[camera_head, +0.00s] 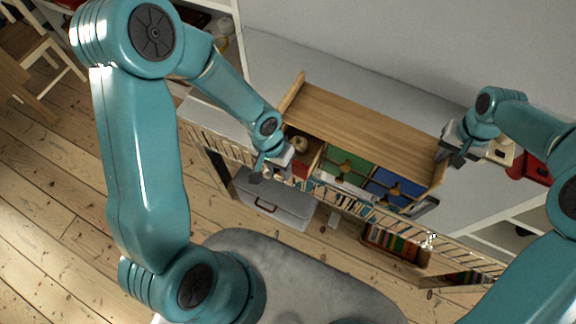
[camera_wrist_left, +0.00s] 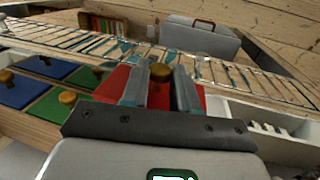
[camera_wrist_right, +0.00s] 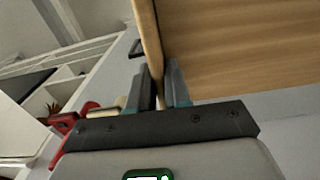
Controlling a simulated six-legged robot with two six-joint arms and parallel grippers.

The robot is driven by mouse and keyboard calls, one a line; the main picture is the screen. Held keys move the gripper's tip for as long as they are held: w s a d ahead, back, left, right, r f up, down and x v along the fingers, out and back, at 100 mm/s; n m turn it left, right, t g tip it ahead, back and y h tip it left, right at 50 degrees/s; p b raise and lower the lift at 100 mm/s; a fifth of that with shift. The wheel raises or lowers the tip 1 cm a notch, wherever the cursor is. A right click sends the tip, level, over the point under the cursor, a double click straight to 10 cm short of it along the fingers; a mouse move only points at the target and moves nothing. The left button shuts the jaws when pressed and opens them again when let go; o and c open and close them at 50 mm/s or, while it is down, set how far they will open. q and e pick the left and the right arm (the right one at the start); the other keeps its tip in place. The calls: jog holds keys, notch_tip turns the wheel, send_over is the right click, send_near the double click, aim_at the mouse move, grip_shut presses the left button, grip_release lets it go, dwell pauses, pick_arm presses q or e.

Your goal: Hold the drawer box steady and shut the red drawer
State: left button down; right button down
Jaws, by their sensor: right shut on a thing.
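The wooden drawer box (camera_head: 365,120) stands on a grey surface, with green (camera_head: 346,165) and blue (camera_head: 393,188) drawers. The red drawer (camera_head: 301,169) is at its left end and appears pulled out, with a round tan item (camera_head: 298,143) behind its front. My left gripper (camera_head: 268,177) is at the red drawer. In the left wrist view its fingers (camera_wrist_left: 160,90) stand apart, either side of the red drawer's round knob (camera_wrist_left: 160,72); contact is unclear. My right gripper (camera_head: 447,156) is shut on the box's right side panel (camera_wrist_right: 150,45), which shows between its fingers (camera_wrist_right: 163,88).
A slatted rail (camera_head: 375,213) runs along the front of the box. A grey case (camera_head: 272,200) and a crate of books (camera_head: 392,243) are on the floor below. A red object (camera_head: 530,170) lies right of my right gripper. A chair (camera_head: 40,50) stands far left.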

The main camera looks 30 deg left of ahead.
pick_arm(q)
jog(key=w, duration=0.5)
jog(key=c, duration=0.8)
grip_release()
jog(key=shift+s, duration=0.1)
jog(key=shift+c, duration=0.2)
notch_tip(320, 180, up, 12)
jog(key=a, duration=0.2)
jog(key=shift+a+f, duration=0.1)
